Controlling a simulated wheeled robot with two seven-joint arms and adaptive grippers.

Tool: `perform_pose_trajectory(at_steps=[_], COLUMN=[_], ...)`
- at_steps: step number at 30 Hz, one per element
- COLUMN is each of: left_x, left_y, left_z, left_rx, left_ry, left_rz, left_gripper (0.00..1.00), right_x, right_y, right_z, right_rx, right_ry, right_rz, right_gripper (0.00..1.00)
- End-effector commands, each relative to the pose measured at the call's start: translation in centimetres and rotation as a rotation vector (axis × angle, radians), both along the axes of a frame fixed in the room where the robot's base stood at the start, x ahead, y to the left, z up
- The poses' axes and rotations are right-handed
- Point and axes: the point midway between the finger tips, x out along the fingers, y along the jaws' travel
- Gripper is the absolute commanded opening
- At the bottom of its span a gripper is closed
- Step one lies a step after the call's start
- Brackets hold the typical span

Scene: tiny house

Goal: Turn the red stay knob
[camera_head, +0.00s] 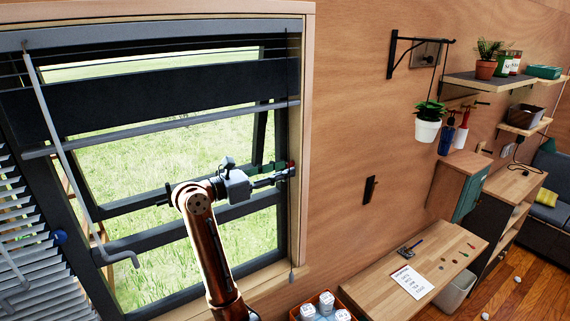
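The red stay knob (291,165) is a small red spot on the right side of the dark window frame, at the end of a stay. My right gripper (283,175) reaches to the right across the window opening, with its fingertips at or just below the knob. Whether they touch it or close around it is too small to tell. My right arm rises from the bottom of the view in front of the window. My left gripper is not in view.
The dark window (170,90) is tilted open, with a crank rod (75,150) hanging at its left. A blue knob (59,237) is on the frame's left side. Blinds (25,255) hang at far left. An orange crate (298,312) with white-topped jars and a desk (450,250) are lower right.

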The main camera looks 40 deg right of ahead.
Motion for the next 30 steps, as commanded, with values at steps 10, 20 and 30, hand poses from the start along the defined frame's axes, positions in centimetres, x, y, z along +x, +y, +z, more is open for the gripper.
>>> perform_pose_trajectory(at_steps=[10,20,30], left_x=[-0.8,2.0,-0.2], left_y=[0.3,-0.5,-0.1], left_z=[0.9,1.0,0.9], left_rx=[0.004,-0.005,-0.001], left_ry=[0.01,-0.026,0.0], left_rz=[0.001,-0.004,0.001], left_gripper=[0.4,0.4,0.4], right_x=[0.8,1.0,0.9], right_y=[-3.0,-2.7,-2.8], right_z=[-0.4,-0.4,-0.4], right_rx=[0.0,0.0,-0.001], right_ry=[0.011,0.01,0.009], right_rz=[-0.004,0.002,0.0], right_gripper=[0.3,0.22,0.0])
